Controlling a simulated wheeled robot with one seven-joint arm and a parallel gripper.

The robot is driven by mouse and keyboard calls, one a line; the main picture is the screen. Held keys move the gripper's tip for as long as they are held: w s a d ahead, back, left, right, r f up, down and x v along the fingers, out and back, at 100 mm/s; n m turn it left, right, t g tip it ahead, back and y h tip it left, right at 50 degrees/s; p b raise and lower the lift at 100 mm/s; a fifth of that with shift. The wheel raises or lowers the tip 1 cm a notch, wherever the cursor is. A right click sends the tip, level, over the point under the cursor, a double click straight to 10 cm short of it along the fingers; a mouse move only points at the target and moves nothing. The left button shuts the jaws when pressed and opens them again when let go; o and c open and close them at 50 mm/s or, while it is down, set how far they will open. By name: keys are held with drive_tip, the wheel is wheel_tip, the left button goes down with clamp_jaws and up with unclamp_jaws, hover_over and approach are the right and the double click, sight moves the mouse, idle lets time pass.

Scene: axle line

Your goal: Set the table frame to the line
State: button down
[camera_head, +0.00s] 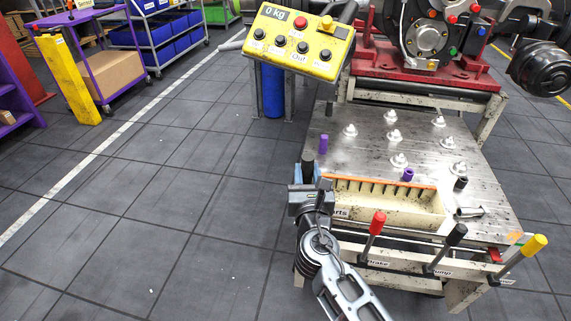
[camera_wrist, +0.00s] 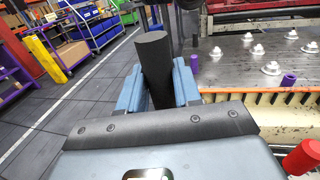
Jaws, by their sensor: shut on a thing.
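The table frame is a worn metal table (camera_head: 349,159) in the right half of the head view, with a scuffed grey top and pale beams. My gripper (camera_head: 305,174) is at its left edge, shut on a black upright handle (camera_wrist: 153,62), which stands between the blue fingers in the wrist view. The handle's top also shows in the head view (camera_head: 308,161); its foot is hidden by my gripper. A white line (camera_head: 91,159) runs slantwise over the floor on the left, apart from the table. I cannot tell whether this is the task's line.
A parts bin (camera_head: 398,209) and several white fittings lie on the table. Red (camera_head: 377,222), black (camera_head: 456,234) and yellow (camera_head: 534,244) levers stand at its front. A red machine (camera_head: 430,66) and yellow "0 kg" panel (camera_head: 297,45) stand behind. Floor (camera_head: 170,220) to the left is clear.

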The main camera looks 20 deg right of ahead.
drive_tip(key=s+d+p, duration=0.1)
drive_tip(key=s+d, duration=0.7)
drive_tip(key=d, duration=0.6)
drive_tip(key=shift+s+h+p, duration=0.25)
drive_tip(key=shift+h+p, duration=0.05)
drive_tip(key=c, duration=0.9)
unclamp_jaws()
drive_tip(key=shift+s, duration=0.15)
drive_tip(key=shift+o, duration=0.3)
drive_tip(key=shift+a, duration=0.1)
drive_tip(key=b+v, duration=0.1)
drive_tip(key=v, duration=0.6)
drive_tip(key=shift+s+b, duration=0.3)
drive_tip(key=shift+s, duration=0.05)
drive_tip(key=shift+a+m, duration=0.2)
drive_tip(key=shift+m, duration=0.1)
